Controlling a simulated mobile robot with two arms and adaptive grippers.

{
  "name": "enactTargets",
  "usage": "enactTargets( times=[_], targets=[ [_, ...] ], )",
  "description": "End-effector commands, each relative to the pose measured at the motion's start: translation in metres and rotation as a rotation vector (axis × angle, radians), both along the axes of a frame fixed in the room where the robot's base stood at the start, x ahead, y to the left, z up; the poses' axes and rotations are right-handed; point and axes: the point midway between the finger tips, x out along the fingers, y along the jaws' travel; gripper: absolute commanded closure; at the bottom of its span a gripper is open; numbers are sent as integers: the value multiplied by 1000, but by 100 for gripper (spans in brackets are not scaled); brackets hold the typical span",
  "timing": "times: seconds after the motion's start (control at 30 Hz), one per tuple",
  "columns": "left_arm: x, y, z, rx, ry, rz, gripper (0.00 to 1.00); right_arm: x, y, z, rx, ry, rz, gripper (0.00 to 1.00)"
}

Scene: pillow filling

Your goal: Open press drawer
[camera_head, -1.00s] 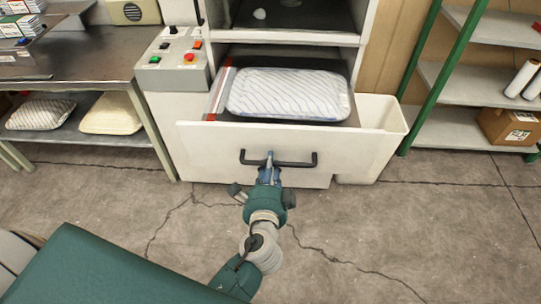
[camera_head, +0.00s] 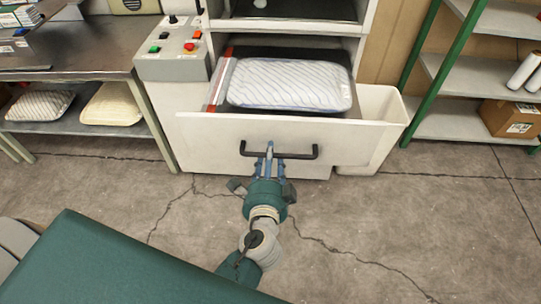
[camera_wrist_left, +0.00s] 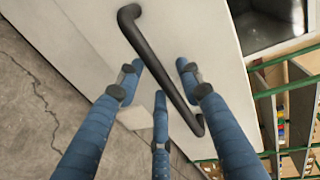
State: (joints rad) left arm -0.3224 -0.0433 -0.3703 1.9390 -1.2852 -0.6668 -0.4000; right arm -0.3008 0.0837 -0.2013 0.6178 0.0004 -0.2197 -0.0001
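The press drawer (camera_head: 215,133) is white and stands pulled out from the press (camera_head: 185,105). A striped pillow (camera_head: 291,84) lies in it. Its black bar handle (camera_head: 300,155) is on the drawer front and also shows in the left wrist view (camera_wrist_left: 163,60). My left gripper (camera_head: 269,157) is at the middle of the handle. In the left wrist view its blue fingers (camera_wrist_left: 160,82) are spread apart, with the bar passing between their tips; I cannot tell whether they touch it. My right gripper is not in view.
A control box (camera_head: 172,66) with buttons is on the left beside a metal table (camera_head: 85,60). Two pillows lie on its lower shelf. A white bin (camera_head: 385,130) adjoins the drawer on the right. A green-framed shelf (camera_head: 455,120) holds a cardboard box. The cracked floor in front is clear.

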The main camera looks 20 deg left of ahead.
Motion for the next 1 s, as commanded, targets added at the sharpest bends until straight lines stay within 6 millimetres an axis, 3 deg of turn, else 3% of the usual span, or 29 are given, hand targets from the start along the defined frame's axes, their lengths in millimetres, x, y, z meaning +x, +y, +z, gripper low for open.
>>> enactTargets(
  times=[0.3, 0.5, 0.7, 1.0],
  targets=[
    [-63, -18, 12, -3, 5, 0, 64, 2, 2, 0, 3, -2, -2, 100],
    [-93, -27, 19, -1, 3, -1, 64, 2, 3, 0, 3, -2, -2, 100],
    [-104, -30, 22, 0, 1, 0, 64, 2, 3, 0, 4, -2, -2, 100],
    [-105, -30, 22, -1, 1, 0, 64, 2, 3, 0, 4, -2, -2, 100]
  ],
)
